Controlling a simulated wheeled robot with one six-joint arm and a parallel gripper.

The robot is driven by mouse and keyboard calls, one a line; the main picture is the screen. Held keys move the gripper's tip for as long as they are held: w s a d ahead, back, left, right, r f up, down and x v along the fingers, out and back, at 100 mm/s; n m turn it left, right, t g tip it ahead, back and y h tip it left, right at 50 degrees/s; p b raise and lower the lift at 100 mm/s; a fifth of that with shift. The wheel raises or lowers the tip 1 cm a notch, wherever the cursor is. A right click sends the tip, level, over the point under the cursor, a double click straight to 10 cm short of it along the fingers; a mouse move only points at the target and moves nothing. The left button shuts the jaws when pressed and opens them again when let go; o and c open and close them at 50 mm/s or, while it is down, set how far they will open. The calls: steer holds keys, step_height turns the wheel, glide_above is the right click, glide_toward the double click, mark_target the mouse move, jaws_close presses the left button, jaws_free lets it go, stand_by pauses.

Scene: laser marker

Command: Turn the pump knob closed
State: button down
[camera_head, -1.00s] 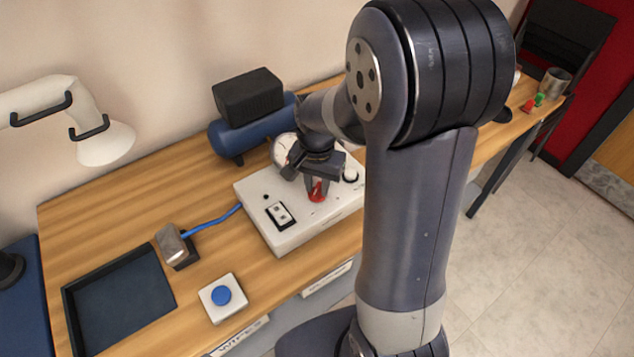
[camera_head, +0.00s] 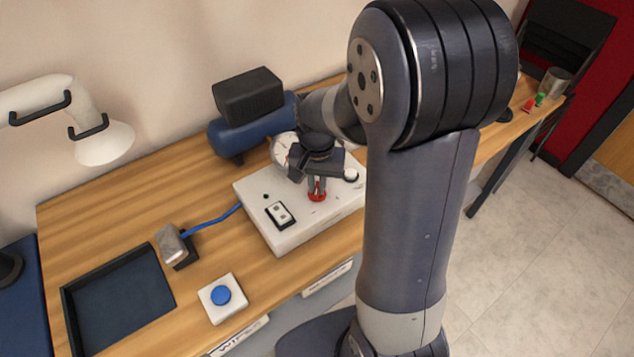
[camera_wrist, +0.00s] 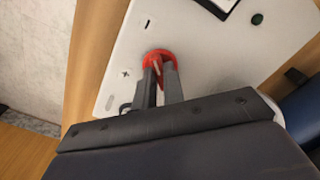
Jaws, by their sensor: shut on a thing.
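The red pump knob (camera_head: 317,196) sits on top of the white control box (camera_head: 290,237) on the wooden bench. My gripper (camera_head: 317,188) points down at it from above, with its fingers on the knob. In the wrist view the red knob (camera_wrist: 157,57) shows as a round base with a raised grip, between the tips of my gripper (camera_wrist: 159,72). The fingers are shut on that grip and hide part of it. Plus and minus marks are printed on the white panel (camera_wrist: 205,55) beside the knob.
A black switch (camera_head: 280,214) and a white knob (camera_head: 351,175) are on the same box. A round gauge (camera_head: 284,150) and blue tank (camera_head: 228,139) stand behind. A blue button (camera_head: 221,295), a metal-headed block (camera_head: 172,245) and a dark tray (camera_head: 120,300) lie to the left.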

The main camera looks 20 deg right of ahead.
mark_target(317, 187)
steer(key=c, duration=1.5)
jaws_free()
step_height(317, 187, up, 11)
steer(key=shift+f, duration=0.2)
step_height(317, 187, down, 11)
steer(key=shift+r+m, duration=0.15)
steer(key=shift+m, duration=0.75)
